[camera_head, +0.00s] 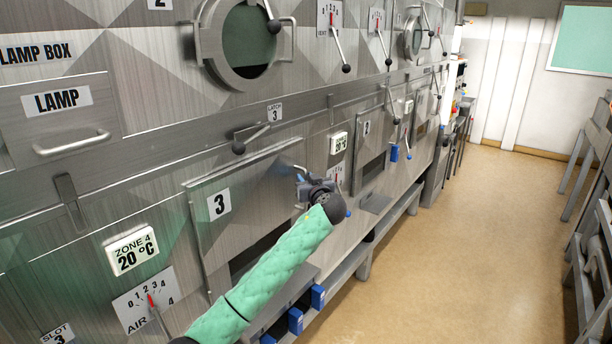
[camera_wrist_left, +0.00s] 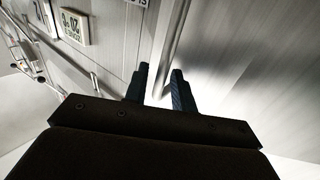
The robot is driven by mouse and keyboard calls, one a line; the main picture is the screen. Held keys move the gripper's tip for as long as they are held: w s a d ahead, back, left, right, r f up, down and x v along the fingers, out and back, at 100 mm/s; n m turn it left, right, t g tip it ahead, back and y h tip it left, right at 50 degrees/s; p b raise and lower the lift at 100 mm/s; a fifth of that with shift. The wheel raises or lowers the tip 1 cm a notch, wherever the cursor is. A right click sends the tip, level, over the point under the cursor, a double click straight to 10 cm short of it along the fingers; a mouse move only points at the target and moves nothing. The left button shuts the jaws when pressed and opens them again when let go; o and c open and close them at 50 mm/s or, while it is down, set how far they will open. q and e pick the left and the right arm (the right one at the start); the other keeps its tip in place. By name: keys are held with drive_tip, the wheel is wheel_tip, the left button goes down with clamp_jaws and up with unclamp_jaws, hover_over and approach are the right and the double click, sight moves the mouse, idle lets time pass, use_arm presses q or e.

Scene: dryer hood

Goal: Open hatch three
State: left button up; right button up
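Hatch three (camera_head: 248,205) is the metal panel marked "3" in the head view. Its upper edge stands out from the machine face, and a dark gap (camera_head: 262,250) shows below it. My left gripper (camera_head: 299,175) is at the panel's right edge, near its upper corner. In the left wrist view its two fingers (camera_wrist_left: 160,82) are apart, with a metal edge (camera_wrist_left: 172,40) running up from between them. I cannot tell whether they touch it. The latch 3 lever (camera_head: 252,138) with a black knob is above the hatch. My right gripper is not in view.
A lamp drawer (camera_head: 62,110), a round porthole (camera_head: 246,42) and several levers line the machine face. Below are a ledge (camera_head: 335,250) and blue boxes (camera_head: 296,320). The tan floor (camera_head: 470,240) is clear to the right, with metal racks (camera_head: 598,215) beyond.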

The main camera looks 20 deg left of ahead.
use_arm(q)
drive_tip(key=shift+w+a, duration=0.2)
clamp_jaws()
drive_tip(key=shift+d, duration=0.1)
